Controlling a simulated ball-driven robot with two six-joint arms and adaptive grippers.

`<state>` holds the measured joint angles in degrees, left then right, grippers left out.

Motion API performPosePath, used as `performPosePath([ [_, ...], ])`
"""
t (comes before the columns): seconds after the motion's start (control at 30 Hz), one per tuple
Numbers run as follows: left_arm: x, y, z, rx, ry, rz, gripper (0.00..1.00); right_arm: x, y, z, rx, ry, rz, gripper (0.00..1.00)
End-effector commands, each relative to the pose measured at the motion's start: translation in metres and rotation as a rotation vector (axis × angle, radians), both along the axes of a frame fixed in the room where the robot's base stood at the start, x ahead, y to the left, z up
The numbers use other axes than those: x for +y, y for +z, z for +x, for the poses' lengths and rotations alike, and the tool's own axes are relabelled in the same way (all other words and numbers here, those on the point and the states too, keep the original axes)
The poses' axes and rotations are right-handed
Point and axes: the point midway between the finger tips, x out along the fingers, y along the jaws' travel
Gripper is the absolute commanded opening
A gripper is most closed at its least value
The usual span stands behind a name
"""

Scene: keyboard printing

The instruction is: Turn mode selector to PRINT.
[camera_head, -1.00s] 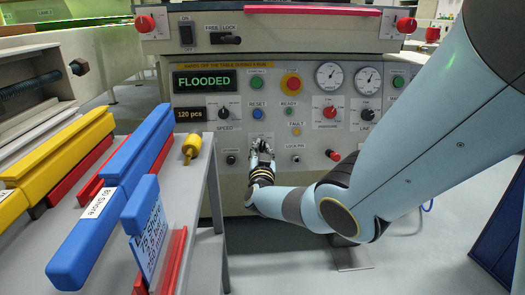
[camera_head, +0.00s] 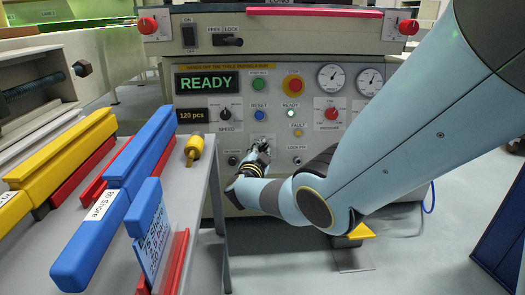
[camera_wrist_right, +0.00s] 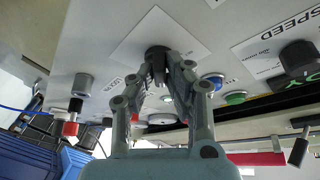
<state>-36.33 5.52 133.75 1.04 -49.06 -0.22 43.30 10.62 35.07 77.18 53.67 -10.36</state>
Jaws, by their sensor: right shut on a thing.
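The mode selector is a small dark knob on a white plate in the middle of the beige control panel (camera_head: 222,160). In the right wrist view the knob (camera_wrist_right: 157,50) sits between the fingertips. My right gripper (camera_head: 262,147) is at the plate and shut on this knob; the wrist view also shows both fingers (camera_wrist_right: 160,68) meeting at it. The gripper covers most of the knob in the head view, and I cannot read which mode it points to. The display (camera_head: 206,82) reads READY in green. My left gripper is not in view.
The speed knob (camera_head: 225,114) and reset button (camera_head: 260,115) lie above the gripper. A grey table (camera_head: 190,208) with blue (camera_head: 112,215) and yellow (camera_head: 60,160) bars stands at left. A yellow piece (camera_head: 357,232) shows below my right arm near the floor.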

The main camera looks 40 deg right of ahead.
Motion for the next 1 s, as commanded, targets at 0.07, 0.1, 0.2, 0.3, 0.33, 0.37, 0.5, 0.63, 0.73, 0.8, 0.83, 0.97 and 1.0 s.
performPosePath([
  [0.07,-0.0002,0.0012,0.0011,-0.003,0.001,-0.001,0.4,-0.0036,0.0074,0.0034,-0.014,-0.002,-0.003,0.0],
  [0.1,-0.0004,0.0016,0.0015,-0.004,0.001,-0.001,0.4,-0.0037,0.0074,0.0035,-0.015,-0.002,-0.002,0.0],
  [0.2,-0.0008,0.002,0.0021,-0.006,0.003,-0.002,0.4,-0.0038,0.0074,0.0034,-0.016,-0.003,-0.001,0.0],
  [0.3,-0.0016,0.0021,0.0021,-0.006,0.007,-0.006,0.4,-0.0039,0.0075,0.0034,-0.015,-0.003,-0.001,0.0],
  [0.33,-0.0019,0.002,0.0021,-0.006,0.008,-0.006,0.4,-0.0039,0.0075,0.0034,-0.015,-0.002,-0.002,0.0],
  [0.37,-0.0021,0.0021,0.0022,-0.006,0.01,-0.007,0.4,-0.0039,0.0076,0.0034,-0.015,-0.002,-0.002,0.0],
  [0.5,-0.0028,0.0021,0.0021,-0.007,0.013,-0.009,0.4,-0.004,0.0074,0.0031,-0.016,-0.004,-0.002,0.24],
  [0.63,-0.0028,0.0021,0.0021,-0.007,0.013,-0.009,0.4,-0.0031,0.0056,0.0022,-0.012,-0.004,-0.001,0.36],
  [0.73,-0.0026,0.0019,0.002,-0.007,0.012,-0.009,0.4,-0.0024,0.004,0.0015,-0.01,-0.003,0.001,0.36],
  [0.8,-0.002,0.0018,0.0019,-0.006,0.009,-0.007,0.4,-0.0019,0.0032,0.0012,-0.009,-0.003,0.001,0.36],
  [0.83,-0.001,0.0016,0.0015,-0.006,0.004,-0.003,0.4,-0.0018,0.0031,0.0011,-0.008,-0.003,0.002,0.36],
  [0.97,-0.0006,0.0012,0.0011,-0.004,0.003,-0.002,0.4,-0.0017,0.0053,0.0005,-0.008,-0.003,0.002,0.36],
  [1.0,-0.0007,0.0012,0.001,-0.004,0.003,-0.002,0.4,-0.0019,0.0076,0.0005,-0.009,-0.004,0.002,0.36],
])
